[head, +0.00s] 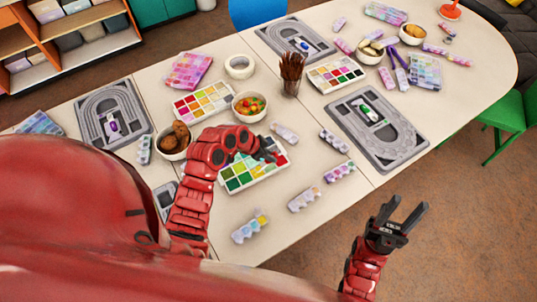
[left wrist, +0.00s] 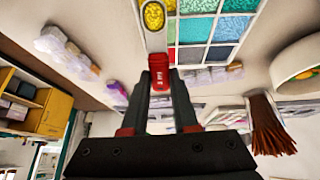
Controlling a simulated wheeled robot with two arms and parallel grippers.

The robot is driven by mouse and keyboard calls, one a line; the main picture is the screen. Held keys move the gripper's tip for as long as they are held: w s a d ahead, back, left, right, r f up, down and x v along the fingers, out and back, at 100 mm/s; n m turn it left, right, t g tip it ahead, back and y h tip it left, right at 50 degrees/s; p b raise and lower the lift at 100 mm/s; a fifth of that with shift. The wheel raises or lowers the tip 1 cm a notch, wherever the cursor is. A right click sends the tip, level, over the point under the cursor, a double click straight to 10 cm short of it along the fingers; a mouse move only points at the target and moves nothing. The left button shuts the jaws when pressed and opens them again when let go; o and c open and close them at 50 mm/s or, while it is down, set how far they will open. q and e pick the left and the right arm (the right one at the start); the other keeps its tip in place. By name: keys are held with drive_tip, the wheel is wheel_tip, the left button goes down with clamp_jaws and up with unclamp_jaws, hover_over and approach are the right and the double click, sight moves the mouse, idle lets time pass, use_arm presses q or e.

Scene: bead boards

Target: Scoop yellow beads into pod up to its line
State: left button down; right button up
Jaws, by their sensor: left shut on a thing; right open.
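My left gripper (head: 268,155) is over the bead tray (head: 235,183) of green, red and white squares near the table's middle. In the left wrist view it is shut on a small red handle (left wrist: 159,80). Beyond the handle is a pale rounded scoop bowl (left wrist: 144,38) with yellow beads (left wrist: 154,15) in it. A pale pod (head: 249,228) with blue and yellow spots lies near the front edge. Several similar pods (head: 304,199) lie to its right; I cannot tell which is the task's pod. My right gripper (head: 403,214) is open and empty, off the table's front edge.
A bowl of coloured pieces (head: 249,106) and a bowl of brown pieces (head: 173,139) stand behind and left of the tray. A grey track board (head: 377,128) lies to the right. Bare table surrounds the front pods.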

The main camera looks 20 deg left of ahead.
sight(276, 153)
use_arm(q)
drive_tip(key=shift+w+d+r+g, duration=0.3)
drive_tip(key=shift+r, duration=0.05)
drive_tip(key=shift+w+d+g+y+p, duration=0.2)
drive_tip(key=shift+g+y+p, duration=0.2)
drive_tip(key=shift+y, duration=0.1)
drive_tip(key=shift+w+d+f+g+y, duration=0.2)
drive_tip(key=shift+w+d+g+y, duration=0.1)
drive_tip(key=shift+g+y, duration=0.1)
drive_tip(key=shift+w+f+g+y+b, duration=0.15)
drive_tip(key=shift+g+y+b, duration=0.15)
drive_tip(key=shift+b, duration=0.5)
drive_tip(key=shift+r+g+y+b, duration=0.25)
drive_tip(key=shift+g+y+b, duration=0.15)
drive_tip(key=shift+g+b, duration=0.1)
drive_tip(key=shift+w+d+r+g+b, duration=0.1)
drive_tip(key=shift+r+g+b, duration=0.25)
drive_tip(key=shift+b, duration=0.1)
